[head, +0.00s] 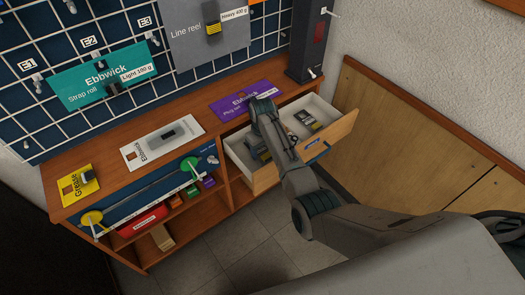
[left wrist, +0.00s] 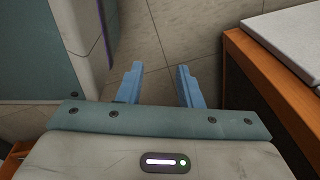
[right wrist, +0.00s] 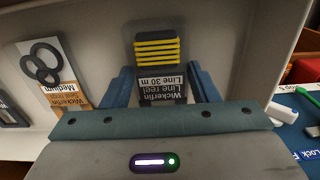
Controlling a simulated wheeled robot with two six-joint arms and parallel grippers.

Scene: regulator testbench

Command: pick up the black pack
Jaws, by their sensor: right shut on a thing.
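The black pack (right wrist: 162,88) is a dark card labelled "Wickerfin Line reel, Line 30 m" with a yellow-striped reel, in the right wrist view. It is inside the open white drawer (head: 238,152) of the wooden bench. My right gripper (right wrist: 160,76) reaches down into the drawer and is shut on the pack, with one blue finger on each side. In the head view my own arm covers part of the drawer's inside. My left gripper (left wrist: 159,72) is open and empty above floor tiles. It is out of the head view.
A ring seal pack (right wrist: 48,75) lies beside the black pack in the drawer. The drawer walls are close around my right gripper. A purple Ebbwick card (head: 245,101), a white Ebbwick card (head: 135,155) and a yellow Grease card (head: 72,195) lie on the bench top.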

